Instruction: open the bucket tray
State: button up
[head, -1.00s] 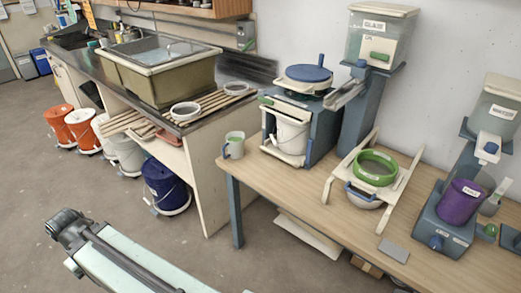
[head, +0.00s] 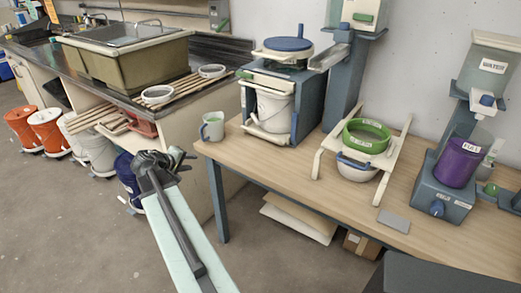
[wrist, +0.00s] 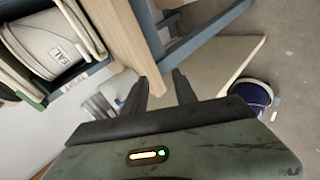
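The white bucket (head: 274,105) stands inside a blue frame (head: 312,100) at the left end of the wooden table. A cream tray (head: 268,137) holds it from below; I cannot tell how far out the tray is. A cream bar (head: 268,82) with a green end crosses the front above the bucket. The labelled bucket (wrist: 45,45) also shows at the upper left of the wrist view. My gripper (head: 180,160) is in front of the table's left end, left of and below the tray. In the wrist view my gripper (wrist: 160,88) has its fingers apart with nothing between them.
A pale green mug (head: 213,127) stands on the table left of the frame. The table leg (head: 218,200) and a dark blue bucket (head: 127,172) are near my arm. A green ring on a bowl (head: 366,136) sits farther right. Open floor lies at the lower left.

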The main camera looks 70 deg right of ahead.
jog(key=s+d+g+h+b, duration=0.1)
jog(key=s+d+h+b, duration=0.1)
jog(key=s+d, duration=0.65)
jog(key=g+h+b, duration=0.2)
jog(key=b, duration=0.1)
send_near(260, 133)
jog(key=shift+w+d+f+n, duration=0.15)
jog(key=shift+d+f+n, duration=0.15)
jog(key=shift+d+f, duration=0.8)
jog(key=shift+s+d+r+p, duration=0.25)
jog(key=shift+r+p, duration=0.05)
jog(key=shift+r, duration=0.05)
jog(key=b+x, duration=0.1)
jog(key=x, duration=0.6)
jog(key=shift+s+d, duration=0.1)
jog(key=shift+d, duration=0.25)
jog(key=shift+r+h, duration=0.1)
jog(key=shift+h, duration=0.2)
grip_shut()
